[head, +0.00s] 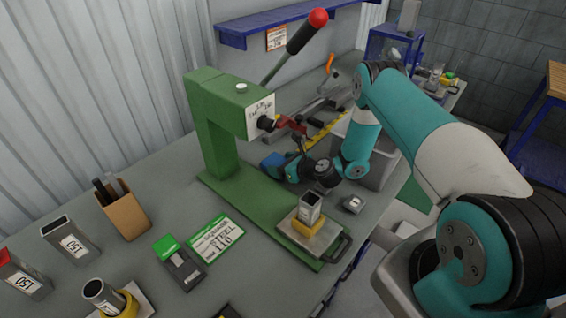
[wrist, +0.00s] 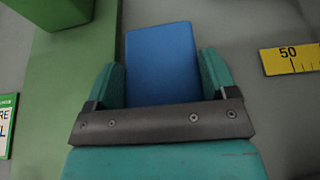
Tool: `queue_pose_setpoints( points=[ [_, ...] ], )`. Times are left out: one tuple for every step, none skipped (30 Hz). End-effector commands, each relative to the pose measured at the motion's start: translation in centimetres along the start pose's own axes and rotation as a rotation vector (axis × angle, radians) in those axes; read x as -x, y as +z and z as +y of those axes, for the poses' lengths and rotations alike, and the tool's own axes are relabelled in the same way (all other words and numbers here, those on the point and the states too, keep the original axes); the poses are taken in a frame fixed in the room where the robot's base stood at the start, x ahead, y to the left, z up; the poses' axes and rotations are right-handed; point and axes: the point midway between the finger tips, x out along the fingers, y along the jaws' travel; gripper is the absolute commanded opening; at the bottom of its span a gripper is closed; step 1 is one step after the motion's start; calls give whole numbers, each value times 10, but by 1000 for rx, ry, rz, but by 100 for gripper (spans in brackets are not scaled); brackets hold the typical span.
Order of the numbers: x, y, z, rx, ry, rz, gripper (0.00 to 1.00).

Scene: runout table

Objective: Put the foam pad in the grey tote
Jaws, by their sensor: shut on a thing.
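The foam pad is a blue block (wrist: 162,55) in the wrist view, held between the two teal fingers of my gripper (wrist: 163,78). In the head view a blue piece of the pad (head: 272,161) shows at the end of my gripper (head: 279,163), beside the green press. The gripper is shut on the pad. The grey tote (head: 384,167) stands to the right, partly hidden behind my arm; its inside is mostly hidden.
A green press (head: 217,125) with a red-knobbed lever stands close to my gripper. A grey block on a yellow base (head: 308,222) sits on its front plate. A sign (head: 216,239), a cardboard box (head: 122,212) and several metal pieces lie to the left. A yellow ruler (wrist: 290,59) lies beyond.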

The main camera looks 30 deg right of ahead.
Motion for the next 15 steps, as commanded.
queue_pose_setpoints(
  points=[
    [0, 0, 0, 1, -1, -1, 57],
    [0, 0, 0, 1, -1, -1, 57],
    [0, 0, 0, 1, -1, -1, 57],
    [0, 0, 0, 1, -1, -1, 57],
    [0, 0, 0, 0, -1, -1, 57],
    [0, 0, 0, 0, 0, 0, 57],
    [-1, -1, 0, 0, 0, 0, 57],
    [-1, -2, 0, 0, 0, 0, 57],
    [-2, -4, 0, 0, 0, 0, 57],
    [-2, -3, 0, 1, 0, 0, 81],
    [-1, -2, 0, 1, 0, 0, 88],
    [-1, -2, 0, 1, 0, 0, 89],
    [-1, -2, 0, 1, 0, 0, 89],
    [-1, -2, 0, 0, 0, 0, 89],
    [-1, -2, 0, 0, 0, 0, 89]
  ],
)
